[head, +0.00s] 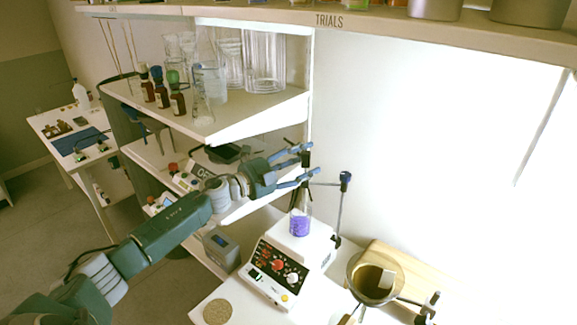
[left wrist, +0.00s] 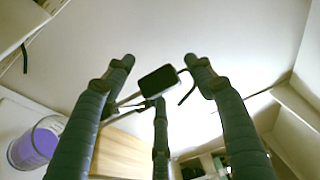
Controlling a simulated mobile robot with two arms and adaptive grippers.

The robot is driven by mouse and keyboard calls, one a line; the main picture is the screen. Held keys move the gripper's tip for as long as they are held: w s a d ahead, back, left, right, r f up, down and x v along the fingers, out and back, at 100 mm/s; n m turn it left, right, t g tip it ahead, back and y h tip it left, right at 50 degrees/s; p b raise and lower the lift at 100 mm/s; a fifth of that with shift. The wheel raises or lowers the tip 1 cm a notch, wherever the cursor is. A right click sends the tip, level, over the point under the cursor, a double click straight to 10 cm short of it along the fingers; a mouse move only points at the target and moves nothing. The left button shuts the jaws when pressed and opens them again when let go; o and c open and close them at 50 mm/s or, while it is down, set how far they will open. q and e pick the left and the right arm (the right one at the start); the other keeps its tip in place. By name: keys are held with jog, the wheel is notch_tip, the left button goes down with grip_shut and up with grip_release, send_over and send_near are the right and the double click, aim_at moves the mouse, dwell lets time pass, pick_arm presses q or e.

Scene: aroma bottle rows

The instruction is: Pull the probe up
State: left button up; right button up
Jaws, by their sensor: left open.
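A flask with purple liquid (head: 300,224) stands on a white hotplate with knobs (head: 276,268). A dark, thin upright piece, apparently the probe (head: 306,160), shows above the flask between my left gripper's fingers. My left gripper (head: 308,161) is open, its blue-grey fingers pointing right around the height of that piece. In the left wrist view, my left gripper (left wrist: 158,70) has its fingers spread, with a dark block (left wrist: 158,82) between the tips. I cannot tell whether any finger touches it. The purple vessel (left wrist: 38,147) shows at lower left there.
A stand rod with a black clamp (head: 346,181) rises right of the flask. A funnel-like bowl in a ring (head: 374,279) stands at the lower right, by a wooden board (head: 412,262). Shelves (head: 258,112) with glassware and brown bottles lie behind my left arm. A cork disc (head: 217,311) lies in front.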

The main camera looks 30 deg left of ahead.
pick_arm(q)
jog(key=v, duration=1.1)
jog(key=shift+s, duration=0.2)
jog(key=w+d+r+n+t+y+b, duration=0.2)
jog(key=d+r+y+b, duration=0.15)
jog(key=b, duration=0.75)
jog(key=s+d+f+n+y+b, duration=0.1)
jog(key=s+f+n+y+b, duration=0.2)
jog(key=b, duration=0.4)
jog(key=shift+y, duration=0.25)
jog(key=w+p, duration=0.2)
jog(key=w, duration=0.3)
jog(key=w+p, duration=0.3)
jog(key=w, duration=0.1)
jog(key=shift+w+d+f+p, duration=0.1)
jog(key=shift+w+f+p, duration=0.1)
jog(key=shift+w+p, duration=0.15)
jog(key=shift+w+f, duration=0.1)
jog(key=shift+w, duration=0.3)
